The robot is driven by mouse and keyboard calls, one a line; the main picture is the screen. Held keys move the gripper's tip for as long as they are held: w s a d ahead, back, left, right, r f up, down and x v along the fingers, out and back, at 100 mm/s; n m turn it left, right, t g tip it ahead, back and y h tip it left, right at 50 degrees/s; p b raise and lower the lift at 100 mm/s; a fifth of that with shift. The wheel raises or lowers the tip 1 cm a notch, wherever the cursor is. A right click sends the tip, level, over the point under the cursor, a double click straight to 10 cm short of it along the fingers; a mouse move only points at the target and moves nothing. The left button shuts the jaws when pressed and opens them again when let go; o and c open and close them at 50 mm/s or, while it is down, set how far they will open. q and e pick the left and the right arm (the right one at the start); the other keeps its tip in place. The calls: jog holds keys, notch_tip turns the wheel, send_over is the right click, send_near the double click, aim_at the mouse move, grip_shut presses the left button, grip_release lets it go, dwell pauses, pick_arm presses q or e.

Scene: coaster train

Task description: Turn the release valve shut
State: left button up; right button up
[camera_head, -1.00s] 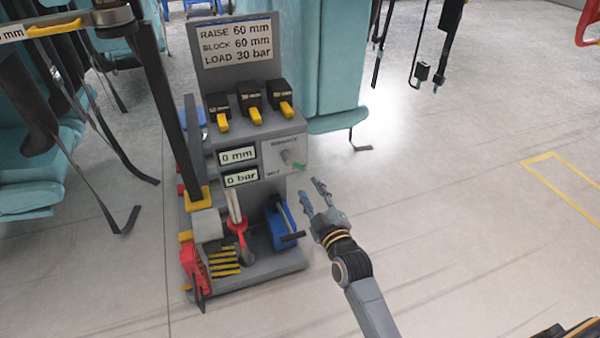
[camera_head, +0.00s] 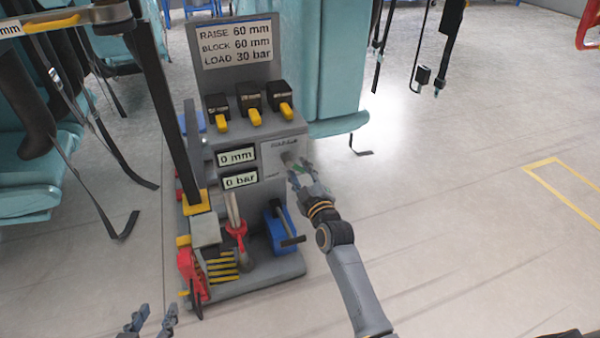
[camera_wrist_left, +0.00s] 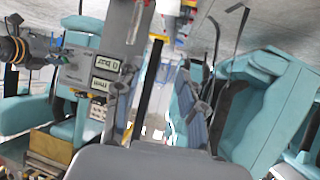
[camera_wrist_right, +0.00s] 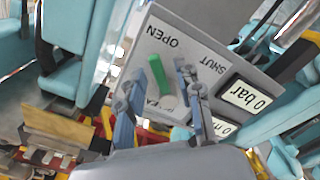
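The release valve has a green handle (camera_wrist_right: 158,74) on a grey panel marked OPEN and SHUT, seen upside down in the right wrist view. In the head view the handle is mostly hidden by my right gripper (camera_head: 298,174). In the right wrist view its two fingers are apart, one on each side of the green handle; I cannot tell whether they touch it. My left gripper (camera_head: 153,320) is at the bottom left of the head view, with fingers apart and empty, away from the valve.
The grey jack stand (camera_head: 245,280) carries yellow-levered blocks (camera_head: 250,97) and displays reading 0 mm (camera_head: 237,156) and 0 bar (camera_head: 240,179). A blue pump (camera_head: 281,225) sits below the valve. Teal seats (camera_head: 335,60) stand behind.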

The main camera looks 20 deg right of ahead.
grip_shut()
pick_arm(q)
jog(key=s+a+f+g+y+p, duration=0.1)
jog(key=s+a+f+g+p, duration=0.2)
jog(key=s, duration=0.4)
jog(key=s+a+f+g+y+p, duration=0.1)
jog(key=s+a+f+g+p, duration=0.1)
jog(key=s+g, duration=0.35)
pick_arm(e)
jog(key=a+m, duration=0.1)
jog(key=m, duration=0.3)
jog(key=a+m+p, duration=0.1)
jog(key=m, duration=0.4)
jog(key=a+m, duration=0.2)
jog(key=m, duration=0.3)
jog(key=shift+s+f+p, duration=0.1)
jog(key=shift+f+p, duration=0.2)
jog(key=shift+p, duration=0.05)
pick_arm(q)
notch_tip(320, 180, down, 8)
jog(key=shift+w+d+p, duration=0.35)
jog(key=shift+w+d, duration=0.05)
pick_arm(e)
jog(key=shift+a+r+m, duration=0.15)
jog(key=shift+a+m, duration=0.15)
jog(key=shift+m, duration=0.7)
jog(key=shift+a+r+m, duration=0.15)
jog(key=shift+a+m, duration=0.1)
jog(key=shift+m, duration=0.75)
